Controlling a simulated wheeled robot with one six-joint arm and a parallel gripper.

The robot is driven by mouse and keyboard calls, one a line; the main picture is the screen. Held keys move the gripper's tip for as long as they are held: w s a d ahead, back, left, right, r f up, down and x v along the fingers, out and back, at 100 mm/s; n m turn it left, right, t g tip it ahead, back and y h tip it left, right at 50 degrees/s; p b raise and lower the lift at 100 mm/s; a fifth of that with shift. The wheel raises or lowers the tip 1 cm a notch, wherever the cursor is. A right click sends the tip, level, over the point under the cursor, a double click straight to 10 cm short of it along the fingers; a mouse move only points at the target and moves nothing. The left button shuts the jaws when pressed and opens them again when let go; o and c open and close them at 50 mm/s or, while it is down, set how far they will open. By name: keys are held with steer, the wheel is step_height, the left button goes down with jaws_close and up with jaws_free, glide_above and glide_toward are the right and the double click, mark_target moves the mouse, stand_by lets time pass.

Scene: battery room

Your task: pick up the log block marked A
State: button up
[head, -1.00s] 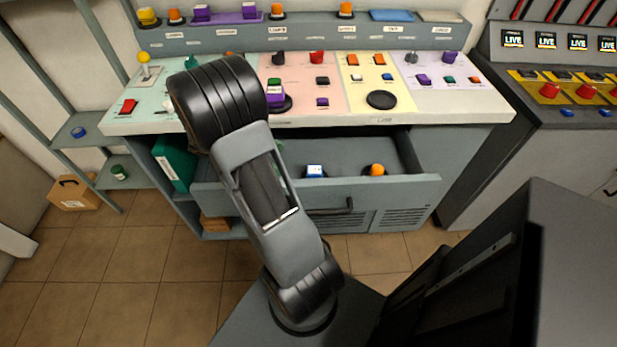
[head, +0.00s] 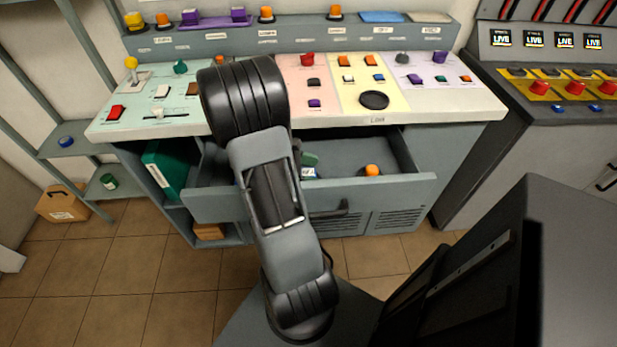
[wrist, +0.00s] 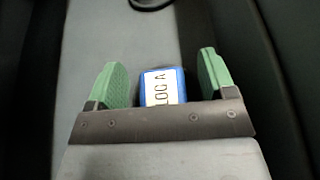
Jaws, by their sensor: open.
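A blue block with a white label reading LOG A (wrist: 163,87) shows in the wrist view between the two green fingers of my gripper (wrist: 161,63). The fingers are open, with a gap on both sides of the block. In the head view, the block (head: 309,174) lies in the open drawer (head: 400,188), mostly hidden behind my arm and gripper. A green finger of my gripper (head: 309,159) shows just above it, inside the drawer.
An orange-topped object (head: 372,170) is in the drawer to the right of the block. The console top (head: 440,112) with buttons and knobs overhangs the drawer. A teal binder (head: 168,168) stands at left.

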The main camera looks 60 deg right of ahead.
steer(key=shift+s+d+f, duration=0.3)
steer(key=shift+s, duration=0.15)
steer(key=c, duration=1)
